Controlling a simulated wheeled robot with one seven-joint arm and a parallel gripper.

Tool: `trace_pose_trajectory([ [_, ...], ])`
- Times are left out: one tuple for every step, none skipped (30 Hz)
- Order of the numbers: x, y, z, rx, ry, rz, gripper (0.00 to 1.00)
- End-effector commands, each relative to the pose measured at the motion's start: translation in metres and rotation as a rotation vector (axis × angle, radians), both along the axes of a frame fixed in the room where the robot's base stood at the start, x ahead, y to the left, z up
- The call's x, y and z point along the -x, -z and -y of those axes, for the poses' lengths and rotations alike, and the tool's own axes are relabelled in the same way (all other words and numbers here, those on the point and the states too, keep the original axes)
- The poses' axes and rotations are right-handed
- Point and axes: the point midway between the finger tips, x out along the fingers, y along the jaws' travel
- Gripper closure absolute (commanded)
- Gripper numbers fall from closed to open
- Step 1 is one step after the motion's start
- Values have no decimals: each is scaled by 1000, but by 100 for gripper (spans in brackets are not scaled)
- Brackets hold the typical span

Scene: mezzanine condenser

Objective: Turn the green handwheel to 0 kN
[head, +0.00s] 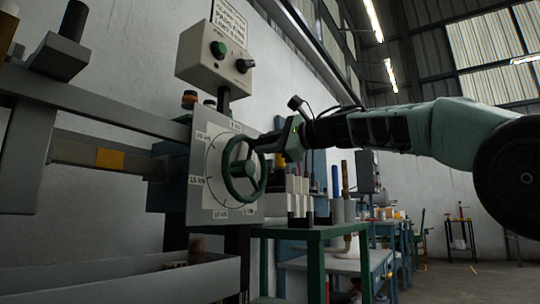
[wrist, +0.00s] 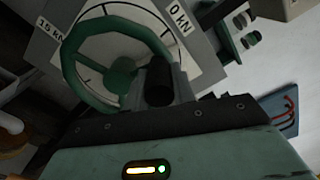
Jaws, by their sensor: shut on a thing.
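The green handwheel (head: 233,190) stands in front of a pale square dial plate (head: 204,200) on the machine. Its rim and spokes also show in the wrist view (wrist: 75,75). The plate carries kN labels around the wheel, including 15 kN at the left. My gripper (head: 264,143) is shut on the wheel's dark handle (wrist: 159,80), at the rim's upper right in the head view. I cannot make out a pointer.
A control box (head: 214,55) with a green and a black knob stands above the dial. A metal beam (head: 100,108) runs left. Open floor lies at the far right.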

Motion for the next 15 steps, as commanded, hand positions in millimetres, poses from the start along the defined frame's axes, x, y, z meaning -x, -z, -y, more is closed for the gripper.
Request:
trace_pose_trajectory([
  [2,3,-2,22,-1,25,100],
  [3,3,-3,32,-2,39,100],
  [4,2,-4,47,-2,58,100],
  [5,2,-4,58,-2,70,100],
  [5,2,-5,66,-2,81,100],
  [6,1,-6,77,-2,95,100],
  [7,1,-6,85,-2,105,100],
  [7,1,-7,92,-2,114,100],
  [8,0,-7,100,-2,125,100],
  [8,0,-7,106,-2,132,100],
  [9,0,-8,110,-2,137,100],
  [9,0,-8,116,-1,144,100],
  [9,0,-8,120,-1,149,100],
  [10,0,-8,123,-1,153,100],
  [10,-1,-8,126,-1,157,100],
])
